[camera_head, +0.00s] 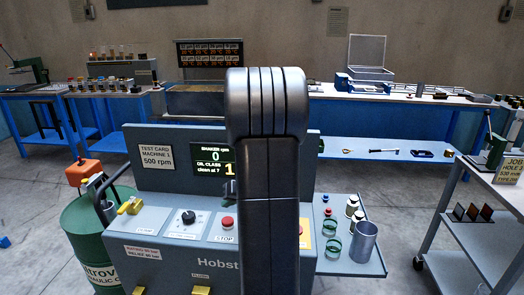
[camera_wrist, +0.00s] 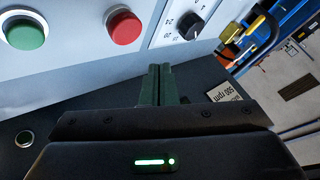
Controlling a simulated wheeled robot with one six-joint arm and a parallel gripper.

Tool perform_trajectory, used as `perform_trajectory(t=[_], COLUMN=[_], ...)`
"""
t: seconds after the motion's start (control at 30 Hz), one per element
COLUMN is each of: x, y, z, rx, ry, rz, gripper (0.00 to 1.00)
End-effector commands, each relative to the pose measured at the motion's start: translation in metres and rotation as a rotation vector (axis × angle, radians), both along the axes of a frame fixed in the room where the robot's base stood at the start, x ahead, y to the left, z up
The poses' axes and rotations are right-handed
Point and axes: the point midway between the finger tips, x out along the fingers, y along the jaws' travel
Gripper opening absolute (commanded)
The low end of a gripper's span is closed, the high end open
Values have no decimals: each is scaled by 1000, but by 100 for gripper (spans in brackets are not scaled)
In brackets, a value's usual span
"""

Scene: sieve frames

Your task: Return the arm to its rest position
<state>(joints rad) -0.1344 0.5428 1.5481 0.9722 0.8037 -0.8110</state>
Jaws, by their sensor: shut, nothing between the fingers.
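My gripper (camera_wrist: 161,84) shows in the wrist view with its two dark green fingers together and nothing between them. It is over the grey-blue front panel (camera_wrist: 75,50) of a machine. A green button (camera_wrist: 25,32), a red button (camera_wrist: 123,27) and a black dial (camera_wrist: 190,20) are on that panel, apart from the fingers. In the head view my dark arm stands upright in the middle and hides part of the machine (camera_head: 150,215). My gripper is hidden there behind the arm, or nearly so.
A green drum (camera_head: 85,240) stands left of the machine. A side shelf (camera_head: 345,262) on the right holds a metal cup (camera_head: 363,242) and small jars. A grey cart (camera_head: 470,270) is at the far right. Blue benches line the back wall. Floor is open between the machine and cart.

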Motion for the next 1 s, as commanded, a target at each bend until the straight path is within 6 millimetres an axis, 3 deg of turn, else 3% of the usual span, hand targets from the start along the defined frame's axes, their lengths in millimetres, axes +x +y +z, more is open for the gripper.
perform_trajectory(t=[0.07,0.13,0.57,0.8,1.0], x=[0,0,0,0,0], y=[0,0,-1,0,0], z=[-14,-5,0,42,51], rx=[0,1,-1,0,1], ry=[3,2,2,-3,0], rz=[0,0,-1,0,1], gripper=[0,0,0,0,0])
